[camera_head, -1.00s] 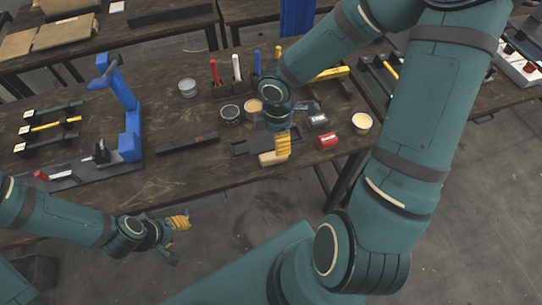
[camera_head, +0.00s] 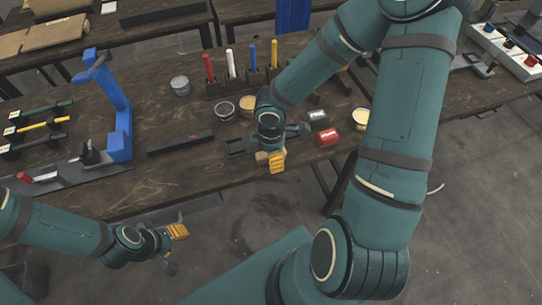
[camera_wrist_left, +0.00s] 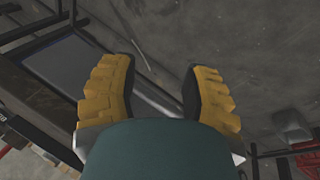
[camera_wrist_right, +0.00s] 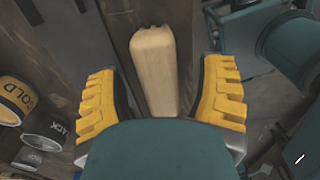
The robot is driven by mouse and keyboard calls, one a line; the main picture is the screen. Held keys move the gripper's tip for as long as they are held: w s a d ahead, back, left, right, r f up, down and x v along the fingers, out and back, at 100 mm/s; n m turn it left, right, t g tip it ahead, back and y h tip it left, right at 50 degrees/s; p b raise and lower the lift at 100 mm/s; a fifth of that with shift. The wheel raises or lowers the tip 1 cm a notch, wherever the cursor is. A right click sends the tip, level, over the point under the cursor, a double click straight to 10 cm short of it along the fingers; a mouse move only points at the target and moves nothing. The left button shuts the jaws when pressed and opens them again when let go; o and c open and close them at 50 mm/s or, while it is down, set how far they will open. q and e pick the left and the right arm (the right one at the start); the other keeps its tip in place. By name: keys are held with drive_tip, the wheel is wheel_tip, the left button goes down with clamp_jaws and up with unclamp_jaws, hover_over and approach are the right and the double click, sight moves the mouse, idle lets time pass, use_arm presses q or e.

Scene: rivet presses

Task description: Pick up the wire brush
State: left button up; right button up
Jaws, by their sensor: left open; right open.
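A pale wooden block (camera_wrist_right: 155,65), which looks like the wire brush's handle, lies between the two yellow finger pads of my right gripper (camera_wrist_right: 165,90) in the right wrist view. The pads stand apart from it, with a gap on each side; the gripper is open. No bristles show. In the head view, a small tan bit of it (camera_head: 262,156) shows beside my right gripper (camera_head: 277,160) at the table's front edge. My left gripper (camera_head: 174,248) is open and empty, in front of the table; the left wrist view shows only floor and a frame between its fingers.
A blue press (camera_head: 118,110) stands at left.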

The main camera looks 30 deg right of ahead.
drive_tip(key=shift+f+b, duration=0.25)
drive_tip(key=shift+b, duration=0.05)
idle(0.5)
clamp_jaws()
idle(0.3)
